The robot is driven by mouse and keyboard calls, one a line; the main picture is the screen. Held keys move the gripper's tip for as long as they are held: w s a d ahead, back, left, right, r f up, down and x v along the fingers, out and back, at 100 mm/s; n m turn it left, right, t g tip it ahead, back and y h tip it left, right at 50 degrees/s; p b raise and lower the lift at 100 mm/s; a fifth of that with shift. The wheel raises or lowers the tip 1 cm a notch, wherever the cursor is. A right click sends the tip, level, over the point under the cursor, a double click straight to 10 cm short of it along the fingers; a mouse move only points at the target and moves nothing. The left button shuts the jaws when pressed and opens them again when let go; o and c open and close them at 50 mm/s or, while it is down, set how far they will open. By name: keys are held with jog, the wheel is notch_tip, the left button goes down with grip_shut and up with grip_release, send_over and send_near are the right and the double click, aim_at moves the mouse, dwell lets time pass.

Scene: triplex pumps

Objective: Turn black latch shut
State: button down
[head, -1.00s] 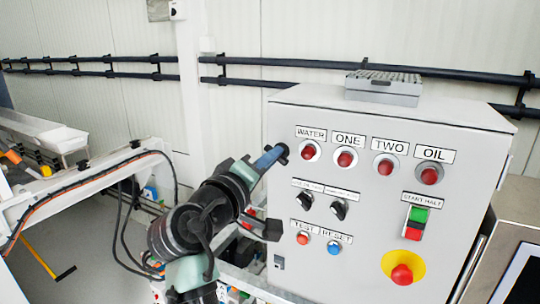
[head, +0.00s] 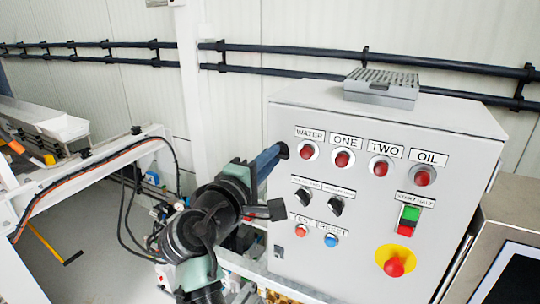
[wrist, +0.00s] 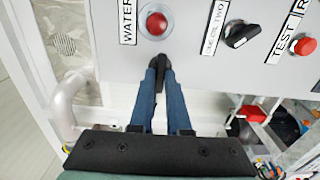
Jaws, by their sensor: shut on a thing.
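The black latch (wrist: 161,72) is on the left edge of the grey control cabinet (head: 360,235), beside the red WATER lamp (head: 308,152). In the wrist view it is a narrow black handle with its upper end against the cabinet edge. My gripper (wrist: 160,80) has two blue fingers, one on each side of the latch, shut on it. In the head view my gripper (head: 279,151) reaches the cabinet's left edge, and the fingers hide most of the latch. I cannot tell how far the latch is turned.
The cabinet front has several red lamps, two black selector knobs (head: 318,202), a red emergency button (head: 395,266) and a green-red switch (head: 407,220). A grey box (head: 380,92) lies on top. A pale pipe (wrist: 66,110) and a red part (wrist: 252,113) are near the fingers.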

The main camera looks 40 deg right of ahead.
dwell(0.3)
jog(key=c, duration=0.9)
grip_release()
jog(key=b+v, duration=0.5)
jog(key=v, duration=0.8)
